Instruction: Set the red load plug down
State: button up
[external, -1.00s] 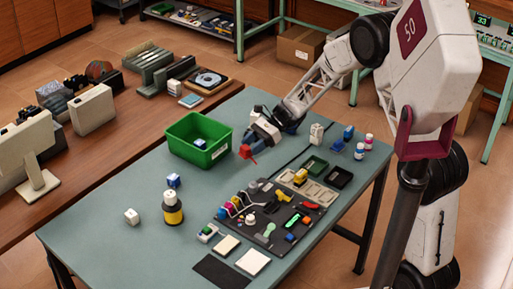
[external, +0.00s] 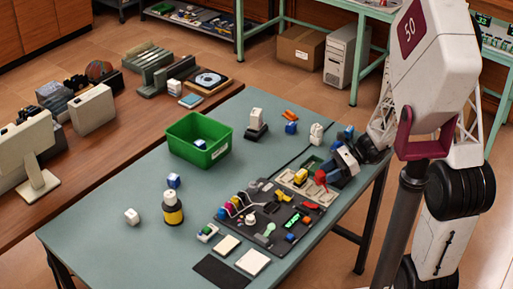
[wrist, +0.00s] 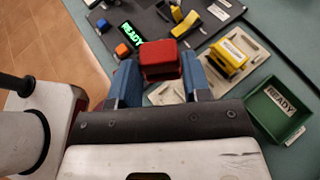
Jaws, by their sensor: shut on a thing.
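The red load plug (external: 321,178) is held at the tip of my gripper (external: 327,175), near the right end of the dark board (external: 262,240) and the cream tray (external: 291,184). In the wrist view the red plug (wrist: 160,60) sits between the two blue fingers of my gripper (wrist: 161,78), which are shut on it. The plug appears to be above the board and tray; its underside is hidden, so I cannot tell whether it touches anything.
A yellow block (wrist: 231,57) sits in the cream tray. A green tray marked READY (wrist: 279,108) is at right in the wrist view. A lit READY strip (wrist: 131,33) is on the board. A green bin (external: 183,148) stands farther left.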

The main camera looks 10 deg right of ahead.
jog(key=s+d+f+m+t, duration=0.1)
jog(key=s+d, duration=0.3)
jog(key=s, duration=0.3)
jog(key=s+d+f+m+t, duration=0.1)
jog(key=s+d, duration=0.2)
jog(key=s, duration=0.5)
jog(key=shift+d+t, duration=0.35)
jog(key=shift+t, duration=0.05)
jog(key=shift+w, duration=0.15)
jog(key=w+a, duration=0.1)
jog(key=w, duration=0.3)
jog(key=w+a+f, duration=0.1)
jog(key=w+a, duration=0.1)
jog(key=w, duration=0.3)
jog(key=w+a, duration=0.1)
jog(key=w, duration=0.4)
jog(key=shift+w+a+f, duration=0.15)
jog(key=shift+w+f, duration=0.05)
jog(key=shift+w+a, duration=0.15)
jog(key=shift+w, duration=0.3)
jog(key=shift+f, duration=1.8)
jog(key=shift+f, duration=0.15)
jog(key=o, duration=0.9)
